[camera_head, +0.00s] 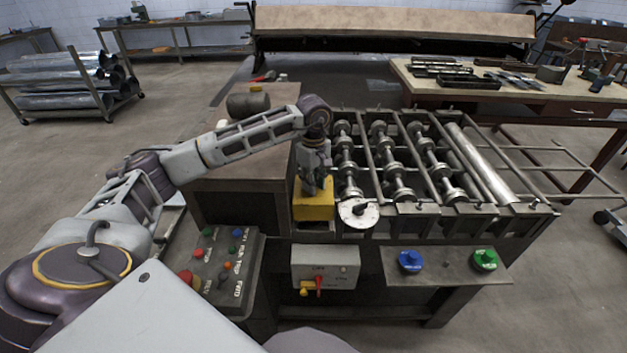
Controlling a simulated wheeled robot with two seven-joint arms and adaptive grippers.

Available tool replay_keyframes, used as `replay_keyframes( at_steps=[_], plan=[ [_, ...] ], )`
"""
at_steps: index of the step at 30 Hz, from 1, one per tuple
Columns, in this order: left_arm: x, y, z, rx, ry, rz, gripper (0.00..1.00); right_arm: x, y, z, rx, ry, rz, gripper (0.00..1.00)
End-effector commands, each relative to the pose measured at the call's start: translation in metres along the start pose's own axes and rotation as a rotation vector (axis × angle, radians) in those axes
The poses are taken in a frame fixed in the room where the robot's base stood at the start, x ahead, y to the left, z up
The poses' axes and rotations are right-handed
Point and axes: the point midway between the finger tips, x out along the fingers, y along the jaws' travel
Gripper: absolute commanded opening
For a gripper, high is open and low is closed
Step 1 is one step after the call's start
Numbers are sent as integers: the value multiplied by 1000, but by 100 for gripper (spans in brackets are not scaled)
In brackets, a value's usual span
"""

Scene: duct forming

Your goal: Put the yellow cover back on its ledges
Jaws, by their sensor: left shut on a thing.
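The yellow cover (314,207) is a small box-like piece at the left front corner of the roller machine. My left gripper (316,188) points down at its top and is shut on it. The cover looks upright. The ledges are not clearly visible, and I cannot tell whether the cover rests on them or hangs just above. My right gripper is not in view.
The roller machine (403,208) has open shafts and rollers to the right of the cover. A white round dial (358,212) sits close beside it. A button panel (222,263) stands front left, and a switch box (325,266) is below.

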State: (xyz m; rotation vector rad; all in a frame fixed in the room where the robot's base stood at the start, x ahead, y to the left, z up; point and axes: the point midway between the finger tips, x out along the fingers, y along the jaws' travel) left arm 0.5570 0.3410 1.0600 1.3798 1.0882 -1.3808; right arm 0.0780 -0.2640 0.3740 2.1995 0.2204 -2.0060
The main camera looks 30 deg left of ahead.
Motion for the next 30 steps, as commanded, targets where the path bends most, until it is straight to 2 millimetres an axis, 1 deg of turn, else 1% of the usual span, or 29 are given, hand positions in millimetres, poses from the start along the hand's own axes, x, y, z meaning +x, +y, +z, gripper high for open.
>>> replay_keyframes(
  at_steps=[1, 3, 9, 30],
  plan=[
    [5, 0, 0, 0, 0, 1, 0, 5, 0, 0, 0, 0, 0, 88],
    [8, 0, 0, -1, 0, 1, 0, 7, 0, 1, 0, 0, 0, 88],
    [13, 0, 0, -1, 0, 1, 0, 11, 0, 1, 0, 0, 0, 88],
    [13, 0, 0, -1, 0, 2, 0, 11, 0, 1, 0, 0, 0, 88]
  ],
)
